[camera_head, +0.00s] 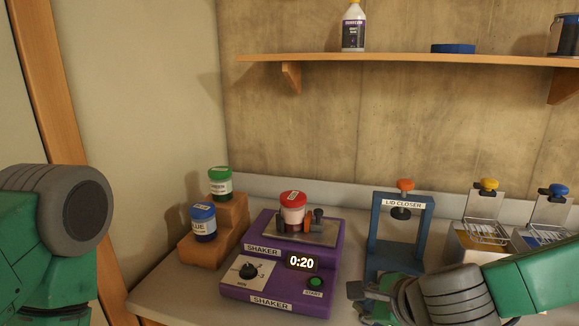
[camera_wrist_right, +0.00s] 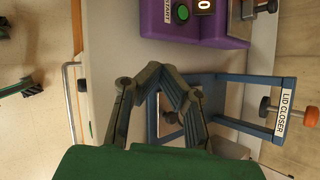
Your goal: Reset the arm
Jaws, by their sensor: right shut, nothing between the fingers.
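My right gripper (camera_head: 360,298) is shut and empty above the front of the bench, in front of the blue lid closer (camera_head: 381,225). In the right wrist view the gripper (camera_wrist_right: 150,76) also shows, with the lid closer frame (camera_wrist_right: 236,126) beside and partly behind its fingers. My left arm comes in at the left edge of the head view; its gripper is out of sight. The purple shaker (camera_head: 236,285) stands left of my right gripper, holding a red-lidded jar (camera_head: 292,211). Its display reads 0:20.
A wooden stepped stand (camera_head: 233,214) holds a green-lidded jar (camera_head: 220,184) and a blue-lidded jar (camera_head: 203,223). Yellow-knobbed (camera_head: 488,186) and blue-knobbed (camera_head: 559,191) devices with wire racks stand at right. A shelf (camera_head: 400,59) above carries a bottle (camera_head: 353,28), blue disc and can.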

